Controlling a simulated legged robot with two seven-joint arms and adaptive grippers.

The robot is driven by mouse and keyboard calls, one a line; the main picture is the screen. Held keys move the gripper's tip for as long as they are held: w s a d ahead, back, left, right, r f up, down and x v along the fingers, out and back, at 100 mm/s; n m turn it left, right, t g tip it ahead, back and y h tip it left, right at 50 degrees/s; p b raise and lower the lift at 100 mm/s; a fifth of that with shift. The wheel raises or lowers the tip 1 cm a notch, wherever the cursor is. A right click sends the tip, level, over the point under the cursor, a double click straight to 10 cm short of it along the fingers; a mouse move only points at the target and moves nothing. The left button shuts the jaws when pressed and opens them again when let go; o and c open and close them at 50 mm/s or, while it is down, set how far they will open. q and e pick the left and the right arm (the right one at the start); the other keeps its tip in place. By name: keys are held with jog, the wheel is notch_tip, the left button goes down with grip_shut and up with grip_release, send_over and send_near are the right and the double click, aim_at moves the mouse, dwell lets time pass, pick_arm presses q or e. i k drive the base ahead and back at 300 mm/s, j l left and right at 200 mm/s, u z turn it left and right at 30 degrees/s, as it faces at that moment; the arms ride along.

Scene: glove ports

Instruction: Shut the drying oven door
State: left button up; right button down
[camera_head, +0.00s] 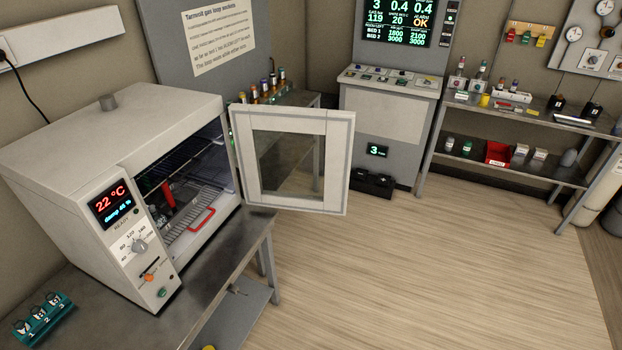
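The drying oven (88,150) is a white box on a metal bench at the left. Its display reads 22 °C. Its door (335,163), a white frame with a window, stands wide open, swung out to the right from the hinge side at the oven's far front edge. The door's free edge is over the floor, beyond the bench. Inside the oven are wire racks, a dark and red item, and a tray with a red handle (202,219). Neither of my grippers is in view.
The metal bench (235,258) carries the oven and a teal numbered rack (43,318). A control console (390,125) stands behind the door. A shelf unit (530,117) with bottles and bins is at the right. The wood floor (430,270) in the middle is clear.

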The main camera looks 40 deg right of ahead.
aim_at(337, 126)
jog(key=k+u, duration=0.5)
jog(key=k+j+u, duration=0.25)
jog(key=u, duration=0.2)
jog(key=l+u, duration=0.25)
jog(key=l, duration=0.4)
jog(key=l+u, duration=0.3)
jog(key=l, duration=0.3)
jog(key=k+l+u, duration=0.25)
jog(key=l, duration=0.35)
jog(key=k+l, duration=0.1)
jog(key=l, duration=0.5)
jog(key=k+l, duration=0.1)
jog(key=l, duration=0.5)
jog(key=k+l, duration=0.1)
jog(key=l, duration=1.15)
jog(key=k+l, duration=0.15)
jog(key=l, duration=0.45)
jog(key=k+l, duration=0.1)
jog(key=l, duration=0.5)
jog(key=k+l, duration=0.1)
jog(key=l, duration=0.5)
